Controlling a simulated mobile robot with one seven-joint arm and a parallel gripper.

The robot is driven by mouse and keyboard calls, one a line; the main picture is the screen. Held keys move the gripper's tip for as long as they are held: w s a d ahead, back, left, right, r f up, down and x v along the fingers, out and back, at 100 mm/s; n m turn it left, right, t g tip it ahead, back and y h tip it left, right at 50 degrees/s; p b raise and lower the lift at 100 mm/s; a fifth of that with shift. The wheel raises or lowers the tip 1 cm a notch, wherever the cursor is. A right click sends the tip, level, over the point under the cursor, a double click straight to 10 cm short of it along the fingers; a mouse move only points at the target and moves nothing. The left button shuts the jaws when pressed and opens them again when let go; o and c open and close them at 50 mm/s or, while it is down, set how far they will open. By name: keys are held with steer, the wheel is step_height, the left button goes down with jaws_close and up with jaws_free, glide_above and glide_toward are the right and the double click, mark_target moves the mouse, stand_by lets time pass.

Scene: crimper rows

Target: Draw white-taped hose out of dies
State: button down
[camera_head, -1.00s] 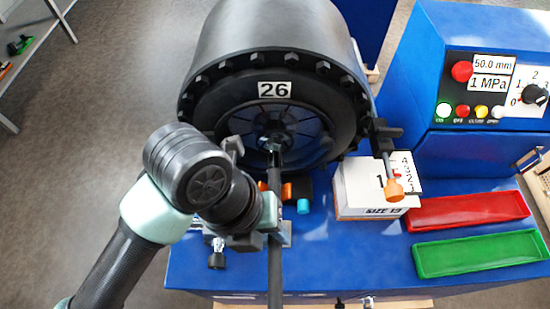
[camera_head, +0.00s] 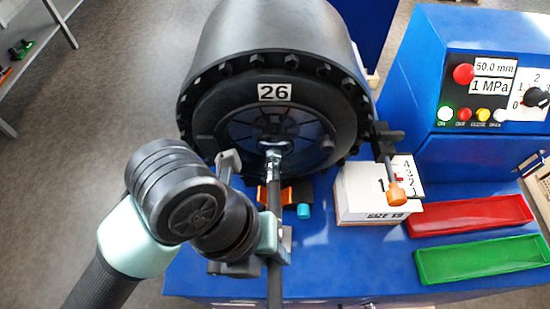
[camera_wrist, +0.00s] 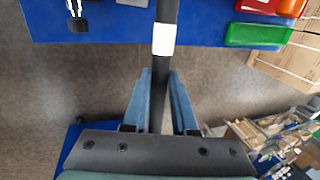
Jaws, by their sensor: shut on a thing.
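The black hose (camera_head: 275,190) runs from the front of the round die opening (camera_head: 272,130) of the press marked 26 down past the bench's front edge. Its bright metal end fitting (camera_head: 273,150) shows before the dies; I cannot tell whether its tip is fully clear of them. In the wrist view, a white tape band (camera_wrist: 164,38) wraps the hose a little beyond my fingertips. My gripper (camera_wrist: 159,85) is shut on the hose, one finger on each side. In the head view my gripper (camera_head: 272,240) is below the opening.
A white box (camera_head: 372,190) marked with numbers stands right of the dies. A red tray (camera_head: 470,215) and a green tray (camera_head: 480,258) lie beside it. An orange-tipped rod (camera_head: 395,185) juts from the press. The blue control panel (camera_head: 485,75) is at upper right.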

steer(key=shift+r+p, duration=1.45)
steer(key=shift+r, duration=1.6)
